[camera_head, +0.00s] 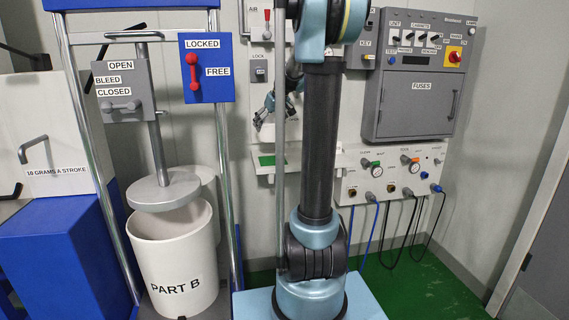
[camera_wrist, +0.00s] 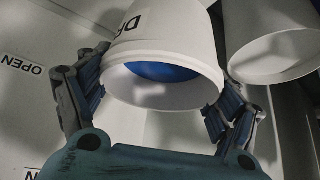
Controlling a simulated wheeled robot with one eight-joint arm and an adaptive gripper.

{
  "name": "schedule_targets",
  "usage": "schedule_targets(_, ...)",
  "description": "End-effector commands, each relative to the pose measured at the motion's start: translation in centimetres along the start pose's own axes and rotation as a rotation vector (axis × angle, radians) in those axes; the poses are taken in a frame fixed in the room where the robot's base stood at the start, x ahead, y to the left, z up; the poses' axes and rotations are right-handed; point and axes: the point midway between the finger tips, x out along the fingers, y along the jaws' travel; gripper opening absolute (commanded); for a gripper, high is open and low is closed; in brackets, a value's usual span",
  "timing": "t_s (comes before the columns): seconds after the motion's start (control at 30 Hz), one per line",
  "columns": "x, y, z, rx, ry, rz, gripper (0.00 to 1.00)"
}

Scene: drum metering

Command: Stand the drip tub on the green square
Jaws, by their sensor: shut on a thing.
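In the wrist view the drip tub (camera_wrist: 175,35) is white, with dark lettering, of which only "DR" shows at the top edge. Its open rim faces the camera, and a blue surface (camera_wrist: 160,71) shows inside. My gripper (camera_wrist: 155,105) has a finger on each side of the tub and is shut on it near the rim. In the head view my gripper (camera_head: 265,108) is small, behind my arm, in front of the wall; the tub there is hard to make out. The green square (camera_head: 267,160) lies on a white wall shelf, below the gripper in the picture and partly behind my arm.
A second white round vessel (camera_wrist: 275,50) is close at the right in the wrist view. The PART B drum (camera_head: 178,262) stands at the left under a grey plate, between metal posts. A connector panel (camera_head: 395,177) with hanging cables is right of the shelf.

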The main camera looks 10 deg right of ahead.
Motion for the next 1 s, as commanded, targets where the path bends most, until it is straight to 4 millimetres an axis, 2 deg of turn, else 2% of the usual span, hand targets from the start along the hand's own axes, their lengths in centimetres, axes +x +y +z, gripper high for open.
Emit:
schedule_targets(0.53, 0.2, 0.0, 0.1, 0.0, 0.0, 0.0, 0.53)
schedule_targets(0.83, 3.8, 0.0, 2.3, -0.001, 0.0, -0.001, 0.53)
schedule_targets(1.0, 4.9, 0.0, 3.1, -0.001, 0.0, -0.001, 0.53)
